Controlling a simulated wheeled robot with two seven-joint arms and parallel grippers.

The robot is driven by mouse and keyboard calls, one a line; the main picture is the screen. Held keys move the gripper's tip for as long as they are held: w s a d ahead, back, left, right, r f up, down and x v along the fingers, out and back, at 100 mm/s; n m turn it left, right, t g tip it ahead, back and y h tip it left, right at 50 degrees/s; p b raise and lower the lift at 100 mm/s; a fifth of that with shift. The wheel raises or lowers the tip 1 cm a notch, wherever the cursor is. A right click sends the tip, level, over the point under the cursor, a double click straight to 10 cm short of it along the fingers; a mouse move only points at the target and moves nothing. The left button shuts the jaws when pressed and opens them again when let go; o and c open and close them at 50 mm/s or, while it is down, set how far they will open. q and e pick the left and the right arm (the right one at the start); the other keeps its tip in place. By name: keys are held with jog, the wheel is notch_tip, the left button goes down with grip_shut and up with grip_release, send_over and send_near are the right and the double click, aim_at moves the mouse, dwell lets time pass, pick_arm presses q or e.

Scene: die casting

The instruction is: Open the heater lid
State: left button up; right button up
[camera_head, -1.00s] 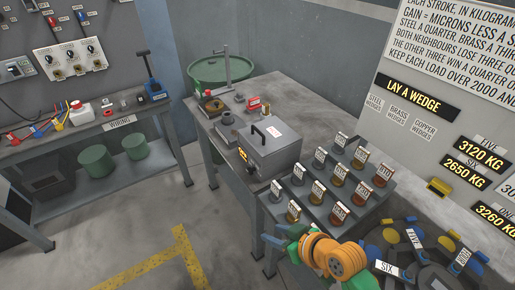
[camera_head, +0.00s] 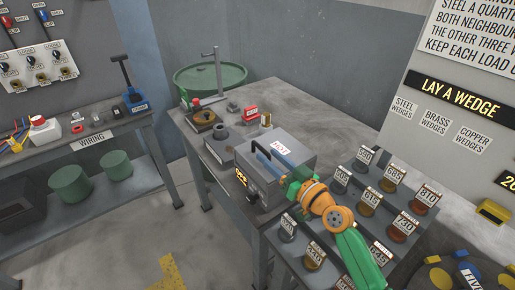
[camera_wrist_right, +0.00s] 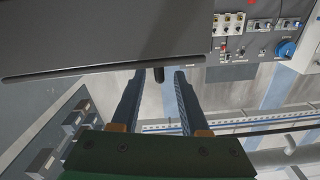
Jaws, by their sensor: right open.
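The heater (camera_head: 262,180) is a grey box on the bench in the head view, with a "HOT" label and an orange-lit display on its front. Its lid (camera_head: 300,153) looks shut. The right gripper's blue fingers are apart, reaching left over the lid. In the right wrist view the open fingers (camera_wrist_right: 157,78) have a small dark piece between their tips, possibly the handle; I cannot tell whether they touch it. My left gripper is not in view.
A rack of labelled weights (camera_head: 370,200) stands right of the heater, below my right arm. A green drum (camera_head: 210,80) stands beyond. The bench's back right (camera_head: 325,115) is clear.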

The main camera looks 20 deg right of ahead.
aim_at(255, 143)
jog(key=x, duration=0.6)
jog(key=shift+f, duration=0.1)
jog(key=shift+s, duration=0.1)
jog(key=shift+c, duration=0.5)
jog(key=shift+d, duration=0.1)
grip_shut()
dwell(0.5)
